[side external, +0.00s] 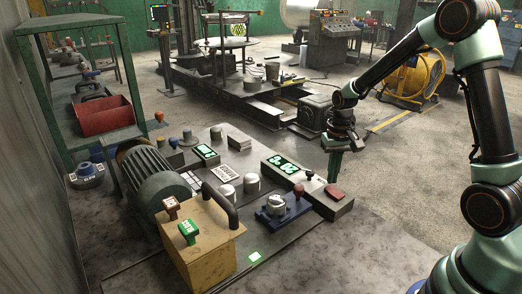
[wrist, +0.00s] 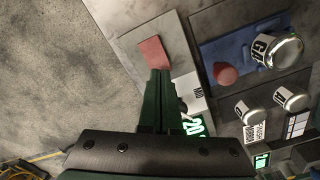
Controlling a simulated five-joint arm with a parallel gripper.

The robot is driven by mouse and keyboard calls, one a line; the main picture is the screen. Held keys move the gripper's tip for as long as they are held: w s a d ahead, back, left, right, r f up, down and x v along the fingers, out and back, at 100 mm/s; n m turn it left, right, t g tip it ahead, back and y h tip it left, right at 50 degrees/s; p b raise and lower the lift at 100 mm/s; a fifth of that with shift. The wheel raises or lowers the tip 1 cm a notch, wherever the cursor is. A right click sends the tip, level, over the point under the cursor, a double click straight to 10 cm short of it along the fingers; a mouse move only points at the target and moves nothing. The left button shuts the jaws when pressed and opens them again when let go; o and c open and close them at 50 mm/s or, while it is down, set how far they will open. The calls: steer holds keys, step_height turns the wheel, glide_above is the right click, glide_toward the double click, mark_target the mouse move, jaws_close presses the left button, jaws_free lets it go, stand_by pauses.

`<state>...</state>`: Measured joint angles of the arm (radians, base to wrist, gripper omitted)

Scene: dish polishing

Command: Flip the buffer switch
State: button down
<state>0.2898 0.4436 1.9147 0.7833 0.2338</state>
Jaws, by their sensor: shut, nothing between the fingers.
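A long grey control box (side external: 320,186) bears a lit green display (side external: 281,164) and a red pad (side external: 334,192) at its near end. The red pad (wrist: 152,52) is just ahead of my fingertips in the wrist view. A small pale switch-like part (wrist: 183,106) is beside the fingers, partly hidden by them, near a white label (wrist: 195,92). I cannot tell for sure which part is the buffer switch. My gripper (side external: 334,178) points down above the box by the red pad. Its fingers (wrist: 160,73) are shut and empty; contact with the box cannot be told.
A blue plate (side external: 265,217) with a silver knob (side external: 275,202) and a red knob (side external: 298,192) is beside the box. A yellow block (side external: 205,250) with red and green stamp-like handles and a motor (side external: 155,180) are farther left. Bare floor lies right of the box.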

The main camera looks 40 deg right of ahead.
mark_target(330, 188)
steer(key=shift+f, duration=1.1)
stand_by(0.6)
steer(key=shift+r, duration=3.55)
steer(key=s+a+r+n+t, duration=0.5)
steer(key=s+a+r+n, duration=0.1)
steer(key=s+a+r, duration=0.4)
step_height(330, 188, up, 2)
steer(key=shift+a+r+t, duration=0.25)
steer(key=shift+a+t, duration=0.05)
steer(key=shift+a, duration=0.45)
